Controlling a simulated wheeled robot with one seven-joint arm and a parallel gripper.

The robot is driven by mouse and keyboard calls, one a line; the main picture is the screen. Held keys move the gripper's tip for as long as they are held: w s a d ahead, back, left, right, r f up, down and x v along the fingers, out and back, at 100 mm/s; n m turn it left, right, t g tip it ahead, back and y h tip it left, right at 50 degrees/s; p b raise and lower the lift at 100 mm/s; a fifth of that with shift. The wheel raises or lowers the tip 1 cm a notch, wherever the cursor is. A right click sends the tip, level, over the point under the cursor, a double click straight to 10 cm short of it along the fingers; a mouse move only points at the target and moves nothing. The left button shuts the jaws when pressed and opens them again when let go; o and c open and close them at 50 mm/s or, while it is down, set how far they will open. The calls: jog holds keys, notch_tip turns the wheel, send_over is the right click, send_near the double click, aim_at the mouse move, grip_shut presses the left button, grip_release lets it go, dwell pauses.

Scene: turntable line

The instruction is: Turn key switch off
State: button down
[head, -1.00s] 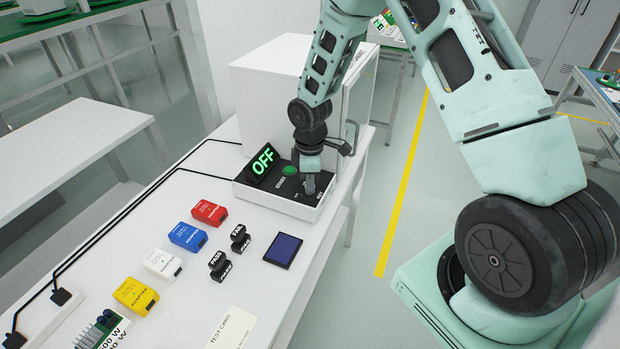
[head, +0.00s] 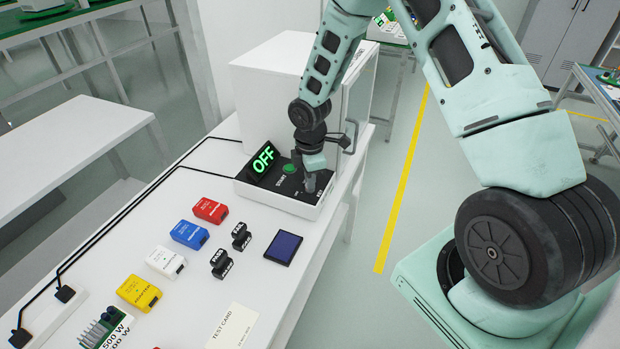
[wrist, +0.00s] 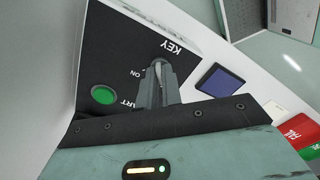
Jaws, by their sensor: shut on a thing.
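The control panel (head: 262,196) is a black-topped box on the white bench, with a tilted display (head: 263,160) that reads OFF in green. A green start button (head: 289,169) sits on it; the button (wrist: 104,94) also shows in the wrist view. My gripper (head: 310,184) points down at the panel's right part. In the wrist view my gripper (wrist: 158,82) is shut on the key (wrist: 158,68), beside the KEY and ON lettering. The fingers hide most of the key, and I cannot tell its exact angle.
A white cabinet (head: 268,88) stands right behind the panel. Red (head: 210,210), blue (head: 189,234), white (head: 166,262) and yellow (head: 139,292) adapters lie in front-left. Black PASS and FAIL stamps, a dark blue pad (head: 283,247) and a test card (head: 233,327) lie nearby.

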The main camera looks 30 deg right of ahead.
jog(key=shift+w, duration=0.1)
jog(key=c, duration=1.6)
grip_release()
jog(key=shift+o, duration=0.2)
jog(key=shift+r, duration=0.15)
notch_tip(320, 180, up, 17)
jog(key=b, duration=0.1)
jog(key=shift+r, duration=0.1)
jog(key=s+a+r+m, duration=0.3)
jog(key=s+a, duration=0.9)
jog(key=a, duration=0.2)
jog(key=s+a+m, duration=0.2)
jog(key=s+a, duration=0.1)
jog(key=s, duration=0.5)
jog(key=s+a+m, duration=0.2)
jog(key=s+a, duration=0.1)
jog(key=s, duration=0.5)
jog(key=shift+r+y, duration=0.3)
jog(key=shift+r, duration=0.1)
